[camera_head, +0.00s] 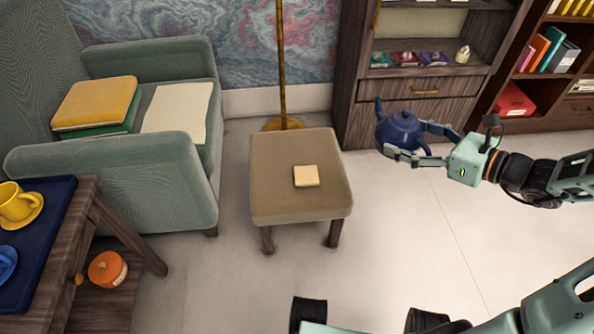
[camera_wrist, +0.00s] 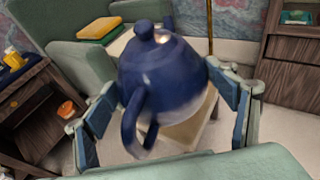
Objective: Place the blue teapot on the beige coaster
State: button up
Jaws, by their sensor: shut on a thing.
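The blue teapot (camera_head: 400,129) is held in the air by my gripper (camera_head: 418,143), to the right of the stool and in front of the wooden cabinet. In the wrist view the teapot (camera_wrist: 165,75) fills the middle, between the two fingers (camera_wrist: 165,100), with its handle towards the camera. It looks about upright. The beige coaster (camera_head: 306,176) lies on top of the brown upholstered stool (camera_head: 270,205), with nothing on it. The teapot and my gripper are apart from the stool. In the wrist view the teapot hides most of the stool and I cannot make out the coaster.
A green armchair (camera_head: 165,185) with cushions stands left of the stool. A thin brass pole (camera_head: 281,70) rises behind the stool. A wooden table (camera_head: 82,225) with a yellow cup (camera_head: 15,203) is at the left. Open floor lies between the stool and my arm.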

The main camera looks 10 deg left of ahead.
aim_at(306, 173)
jog(key=i+j, duration=0.1)
jog(key=j, duration=0.7)
jog(key=i+j, duration=0.15)
jog(key=j, duration=0.25)
